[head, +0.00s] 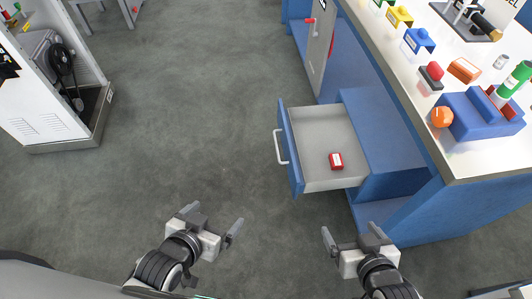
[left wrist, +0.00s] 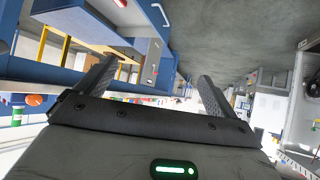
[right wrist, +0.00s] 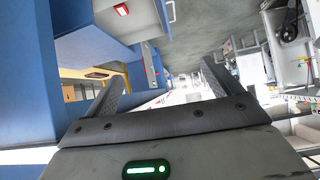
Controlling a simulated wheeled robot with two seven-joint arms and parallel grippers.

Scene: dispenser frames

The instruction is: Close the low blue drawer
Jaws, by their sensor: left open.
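The low blue drawer (head: 296,150) stands pulled out of the blue bench, with its blue front and pale handle (head: 281,147) facing left in the head view. A small red box (head: 336,161) lies inside it. My left gripper (head: 213,222) is open and empty, below and left of the drawer front and apart from it. My right gripper (head: 351,233) is open and empty, below the drawer's near side and apart from it. The handle also shows at the top of the left wrist view (left wrist: 158,14) and the right wrist view (right wrist: 171,11).
The blue bench (head: 400,140) with a metal top stands on the right, bearing several coloured blocks and an orange ball (head: 442,117). A grey cabinet door (head: 320,45) stands beyond the drawer. A white machine (head: 45,105) is at far left. The grey floor (head: 180,120) between is clear.

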